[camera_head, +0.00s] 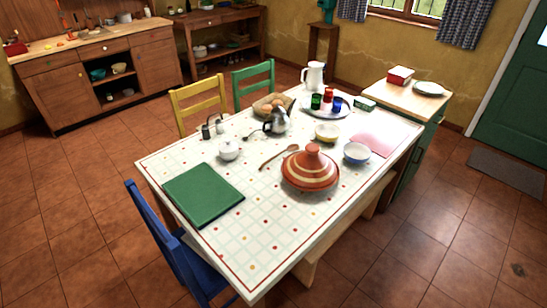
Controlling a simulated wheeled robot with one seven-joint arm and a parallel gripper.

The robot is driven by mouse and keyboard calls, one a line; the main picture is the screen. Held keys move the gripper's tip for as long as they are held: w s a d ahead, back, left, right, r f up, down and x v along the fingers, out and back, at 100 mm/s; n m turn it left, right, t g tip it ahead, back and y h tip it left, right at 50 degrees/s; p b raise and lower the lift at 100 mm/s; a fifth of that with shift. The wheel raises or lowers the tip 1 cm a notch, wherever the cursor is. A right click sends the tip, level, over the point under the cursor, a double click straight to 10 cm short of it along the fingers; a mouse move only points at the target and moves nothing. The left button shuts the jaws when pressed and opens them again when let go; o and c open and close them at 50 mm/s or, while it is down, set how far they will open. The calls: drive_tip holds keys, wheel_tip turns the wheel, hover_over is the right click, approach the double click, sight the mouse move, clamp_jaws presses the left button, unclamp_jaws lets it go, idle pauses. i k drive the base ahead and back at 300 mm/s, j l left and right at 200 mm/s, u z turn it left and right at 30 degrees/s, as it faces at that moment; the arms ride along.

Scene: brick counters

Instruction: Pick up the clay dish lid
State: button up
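A clay dish with striped bands stands upright on the dining table, right of the table's middle. Its cone-shaped clay lid (311,164) is orange-brown with pale rings and a round knob on top. The lid sits on the clay base (310,187), which shows only as a low rim under it. My gripper is not in view, and nothing is seen touching the lid.
Around the lid on the table (262,252) are a wooden spoon (278,157), a blue-white bowl (357,153), a yellowish bowl (327,133) and a white sugar pot (229,149). A green board (203,194) lies front left. A blue chair (172,245) stands left. Floor is free at front right.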

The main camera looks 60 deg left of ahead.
sight(309, 169)
drive_tip(key=i+j+u, duration=0.1)
drive_tip(key=u, duration=0.35)
drive_tip(key=i+u, duration=0.35)
drive_tip(key=u, duration=0.15)
drive_tip(key=i+u, duration=0.2)
drive_tip(key=u, duration=0.25)
drive_tip(key=i+l+u, duration=0.2)
drive_tip(key=u, duration=0.25)
drive_tip(key=i+l+u, duration=0.2)
drive_tip(key=u, duration=0.3)
drive_tip(key=i+l+u, duration=0.15)
drive_tip(key=l+u, duration=0.15)
drive_tip(key=u, duration=0.15)
drive_tip(key=i+u, duration=0.15)
drive_tip(key=u, duration=0.3)
drive_tip(key=i+l+u, duration=0.1)
drive_tip(key=u, duration=0.4)
drive_tip(key=i+l+u, duration=0.1)
drive_tip(key=u, duration=0.35)
drive_tip(key=i+l+u, duration=0.1)
drive_tip(key=l+u, duration=0.15)
drive_tip(key=u, duration=0.2)
drive_tip(key=l+u, duration=0.2)
drive_tip(key=u, duration=0.3)
drive_tip(key=l+u, duration=0.25)
drive_tip(key=u, duration=0.2)
drive_tip(key=i, duration=0.05)
